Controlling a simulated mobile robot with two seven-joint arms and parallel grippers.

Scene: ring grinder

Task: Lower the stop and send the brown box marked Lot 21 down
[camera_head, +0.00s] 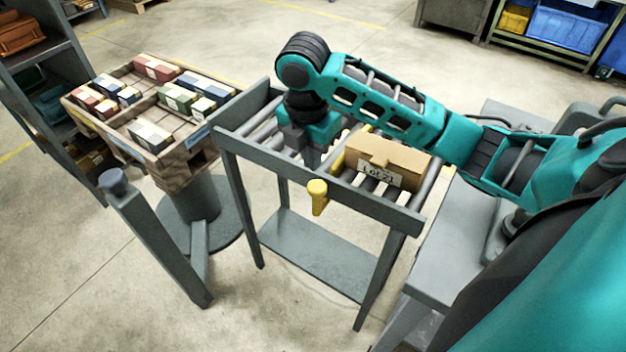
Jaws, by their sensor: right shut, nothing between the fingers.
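The brown box marked Lot 21 (398,157) sits on the right part of a short roller conveyor (345,198), its white label facing me. A thin yellow bar, seemingly the stop (366,129), shows at the box's left side; its lower part is hidden. A yellow handle (317,190) stands at the conveyor's near rail. My right gripper (311,160) points down over the rollers, left of the box and behind the handle. It is shut and empty, apart from the box. Whether its tips touch the rollers I cannot tell. My left gripper is not in view.
A wooden tray (115,137) with several small coloured boxes stands on a round pedestal beyond the conveyor's left end. A grey post (155,235) leans up in front of it. A shelf stands far left. The rollers left of my gripper look clear.

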